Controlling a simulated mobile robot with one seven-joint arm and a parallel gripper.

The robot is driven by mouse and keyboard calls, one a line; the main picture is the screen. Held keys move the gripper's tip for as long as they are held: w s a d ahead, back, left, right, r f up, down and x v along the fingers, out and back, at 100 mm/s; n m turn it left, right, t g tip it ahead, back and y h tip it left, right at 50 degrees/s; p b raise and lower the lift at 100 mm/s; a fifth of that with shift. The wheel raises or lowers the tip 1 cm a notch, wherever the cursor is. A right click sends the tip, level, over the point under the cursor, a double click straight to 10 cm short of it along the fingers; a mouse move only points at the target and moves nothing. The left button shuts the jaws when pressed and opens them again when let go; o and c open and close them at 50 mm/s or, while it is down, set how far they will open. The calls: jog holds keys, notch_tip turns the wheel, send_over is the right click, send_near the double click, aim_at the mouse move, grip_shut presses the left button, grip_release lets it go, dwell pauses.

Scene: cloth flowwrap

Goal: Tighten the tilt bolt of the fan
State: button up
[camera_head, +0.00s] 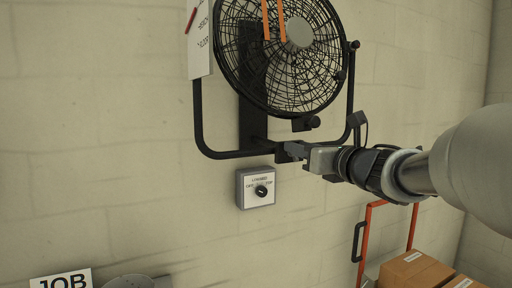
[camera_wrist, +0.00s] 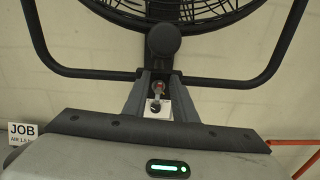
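The black fan (camera_head: 262,88) is mounted on the wall in a U-shaped bracket (camera_head: 198,120). A dark knob (camera_head: 355,45) sits at the bracket's upper right, with another dark part (camera_head: 341,75) below it. A round black knob (camera_head: 313,122) is under the fan's rim. I cannot tell for sure which is the tilt bolt. My gripper (camera_head: 293,152) is at the bracket's lower bar, below the fan. In the wrist view a round black knob (camera_wrist: 163,40) shows just above my gripper (camera_wrist: 160,76). The fingers are apart, and I see nothing clearly held.
A grey switch box (camera_head: 256,188) with a black dial is on the wall below the bracket. A tag (camera_head: 200,45) hangs left of the fan, and orange strips (camera_head: 273,20) cross its front. An orange-framed cart (camera_head: 365,235) with cardboard boxes (camera_head: 415,270) stands lower right. A JOB sign (camera_head: 62,281) is lower left.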

jog(key=shift+c, duration=0.4)
grip_shut()
jog(key=shift+m, duration=0.4)
jog(key=shift+w+d+f+m+p, duration=0.1)
jog(key=shift+f+m+p, duration=0.85)
jog(key=shift+m, duration=3.5)
jog(key=shift+w+d+f+m+p, duration=0.1)
jog(key=shift+m+p, duration=1.75)
jog(key=shift+m, duration=2.55)
jog(key=shift+d+f+m+p, duration=0.1)
jog(key=shift+f+m+p, duration=0.85)
jog(key=shift+m, duration=3.5)
jog(key=shift+r+p, duration=0.5)
